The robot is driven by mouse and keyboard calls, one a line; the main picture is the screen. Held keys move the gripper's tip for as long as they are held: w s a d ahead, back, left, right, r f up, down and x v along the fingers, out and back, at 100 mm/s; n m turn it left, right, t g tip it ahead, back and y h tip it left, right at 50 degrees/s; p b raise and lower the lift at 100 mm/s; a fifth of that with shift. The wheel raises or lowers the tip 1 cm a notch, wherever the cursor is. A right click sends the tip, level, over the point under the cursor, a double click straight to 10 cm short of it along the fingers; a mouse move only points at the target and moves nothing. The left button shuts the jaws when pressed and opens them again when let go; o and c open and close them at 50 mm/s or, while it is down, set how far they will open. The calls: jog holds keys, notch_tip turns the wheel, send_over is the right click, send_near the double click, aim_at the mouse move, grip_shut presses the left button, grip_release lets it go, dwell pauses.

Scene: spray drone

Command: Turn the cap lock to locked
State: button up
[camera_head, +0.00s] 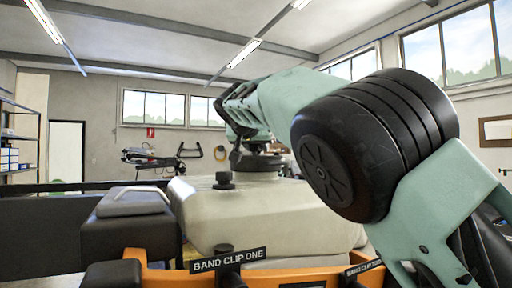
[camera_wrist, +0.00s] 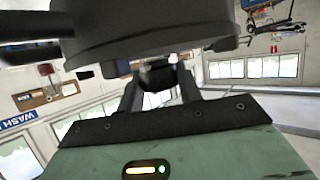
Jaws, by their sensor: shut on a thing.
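The tank's wide, dark round cap (camera_head: 258,162) sits on top of the pale tank (camera_head: 270,212) in the head view. In the wrist view the cap's underside and rim (camera_wrist: 150,30) fill the upper middle. My gripper (camera_wrist: 158,72) reaches up to it, its two dark fingers on either side of a small dark piece below the rim (camera_wrist: 157,77). The fingers are shut on this piece, which looks like the cap lock. Its turn position cannot be read. In the head view my arm comes in from the right, and the fingertips are too small and dark to make out.
A small black knob (camera_head: 224,180) stands on the tank left of the cap. A dark box (camera_head: 128,225) stands left of the tank.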

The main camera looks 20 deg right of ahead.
dwell(0.3)
jog(key=o, duration=1)
jog(key=b+v, duration=0.5)
jog(key=v, duration=1.2)
jog(key=shift+s+a+r, duration=0.1)
jog(key=shift+a, duration=0.05)
